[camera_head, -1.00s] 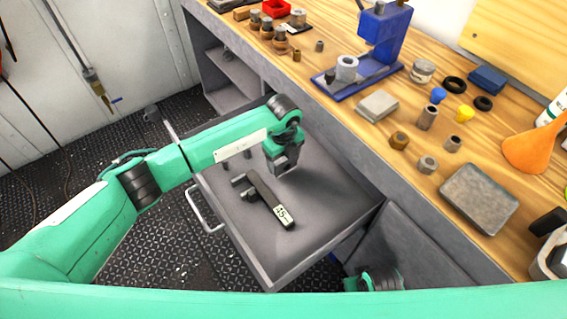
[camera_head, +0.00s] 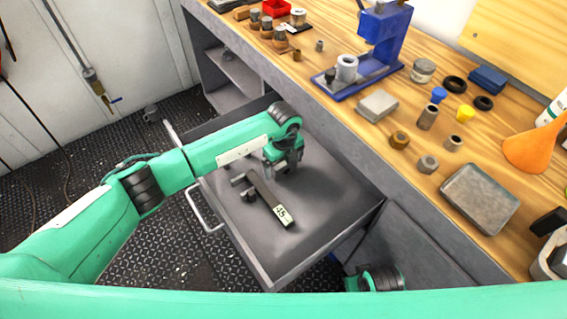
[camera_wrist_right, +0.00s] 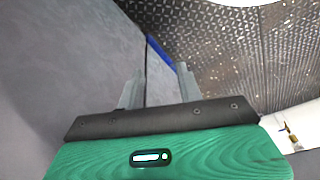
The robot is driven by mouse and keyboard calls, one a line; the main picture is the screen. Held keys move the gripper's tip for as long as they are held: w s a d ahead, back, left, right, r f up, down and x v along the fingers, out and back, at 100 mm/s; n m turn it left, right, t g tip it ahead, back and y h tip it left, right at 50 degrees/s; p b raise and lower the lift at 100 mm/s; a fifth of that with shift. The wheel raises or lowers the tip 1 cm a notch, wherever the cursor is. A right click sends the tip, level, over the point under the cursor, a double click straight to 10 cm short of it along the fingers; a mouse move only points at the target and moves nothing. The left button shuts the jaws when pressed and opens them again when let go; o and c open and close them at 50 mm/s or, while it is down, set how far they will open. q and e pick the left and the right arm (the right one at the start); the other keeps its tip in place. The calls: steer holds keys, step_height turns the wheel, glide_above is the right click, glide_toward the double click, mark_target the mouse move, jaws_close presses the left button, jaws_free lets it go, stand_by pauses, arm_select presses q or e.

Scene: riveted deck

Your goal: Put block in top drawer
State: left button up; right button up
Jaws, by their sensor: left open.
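The top drawer (camera_head: 315,228) is pulled out of the grey bench, its inside in view from above. In it lies a dark tool with a white number label (camera_head: 265,198). My left gripper (camera_head: 285,168) is open over the drawer's inside, beyond the tool; I cannot tell whether it touches anything. A grey square block (camera_head: 378,105) lies on the bench top; I cannot tell if this is the task's block. My right gripper (camera_wrist_right: 160,88) is open and empty beside a grey panel in the right wrist view. In the head view only part of that arm shows.
The wooden bench top holds a blue press (camera_head: 385,40), several nuts and sleeves, a grey tin (camera_head: 480,198) and an orange funnel (camera_head: 532,148). The drawer handle (camera_head: 203,208) stands out over the riveted floor (camera_head: 165,260). The drawer's near right part is clear.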

arm_select(q)
step_height(320, 180, up, 12)
arm_select(e)
steer(key=shift+s+f, duration=0.15)
steer(key=shift+f, duration=0.25)
arm_select(q)
steer(key=shift+r, duration=0.1)
